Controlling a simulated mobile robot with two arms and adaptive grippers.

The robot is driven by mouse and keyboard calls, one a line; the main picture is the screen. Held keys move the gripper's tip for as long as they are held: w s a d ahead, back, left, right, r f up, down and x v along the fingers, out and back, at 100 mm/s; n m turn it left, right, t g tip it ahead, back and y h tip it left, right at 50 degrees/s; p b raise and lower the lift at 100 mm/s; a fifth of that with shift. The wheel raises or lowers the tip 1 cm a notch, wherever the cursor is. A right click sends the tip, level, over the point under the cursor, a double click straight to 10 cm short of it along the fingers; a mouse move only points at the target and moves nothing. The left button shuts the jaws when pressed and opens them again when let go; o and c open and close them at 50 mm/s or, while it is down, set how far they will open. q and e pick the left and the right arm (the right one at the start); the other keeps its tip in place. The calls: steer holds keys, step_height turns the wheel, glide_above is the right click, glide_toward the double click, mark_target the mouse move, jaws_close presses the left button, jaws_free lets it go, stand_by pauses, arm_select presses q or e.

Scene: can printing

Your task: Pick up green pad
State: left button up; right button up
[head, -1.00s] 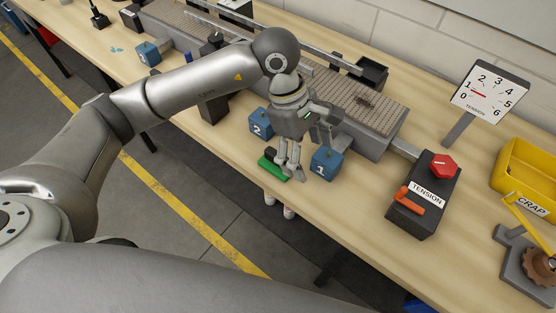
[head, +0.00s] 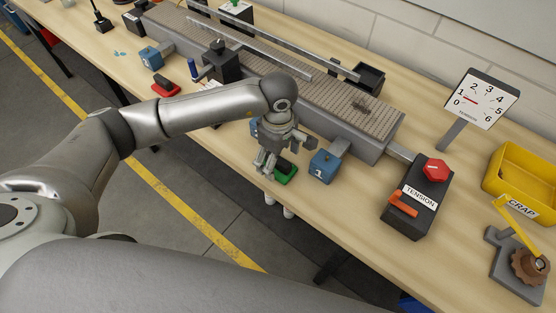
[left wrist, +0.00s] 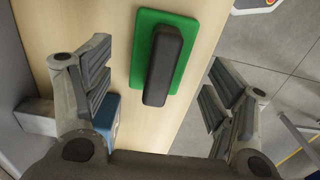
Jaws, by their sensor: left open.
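The green pad (head: 286,173) lies on the table near its front edge, left of the blue block marked 1 (head: 324,167). In the left wrist view the green pad (left wrist: 184,30) has a black handle (left wrist: 163,65) along its middle. My right gripper is not in view.
A conveyor (head: 350,105) runs behind the pad. A second blue block (head: 254,126) is partly hidden behind my gripper. A red pad (head: 166,88) lies farther left. The tension box (head: 418,200) stands to the right, near a yellow bin (head: 520,172).

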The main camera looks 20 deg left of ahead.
arm_select(q)
steer(key=shift+f, duration=1)
steer(key=c, duration=1.1)
steer(key=shift+r, duration=0.1)
steer(key=shift+r+b, duration=0.4)
steer(key=shift+r, duration=0.05)
step_height(320, 180, up, 2)
steer(key=shift+s+d+r+b, duration=0.1)
steer(key=shift+s+r+b, duration=0.1)
steer(key=shift+b, duration=0.6)
steer(key=shift+s+d+r+b, duration=0.65)
steer(key=shift+s+d+r, duration=0.25)
steer(key=shift+s+r, duration=0.95)
steer(key=shift+s+d+r+b, duration=0.8)
steer(key=shift+s+r, duration=0.55)
steer(key=shift+s, duration=1)
steer(key=shift+s+d+r+b, duration=0.55)
steer(key=shift+s+d+r, duration=0.4)
steer(key=shift+s+r, duration=0.9)
steer(key=shift+s+f, duration=0.2)
steer(key=shift+f, duration=0.05)
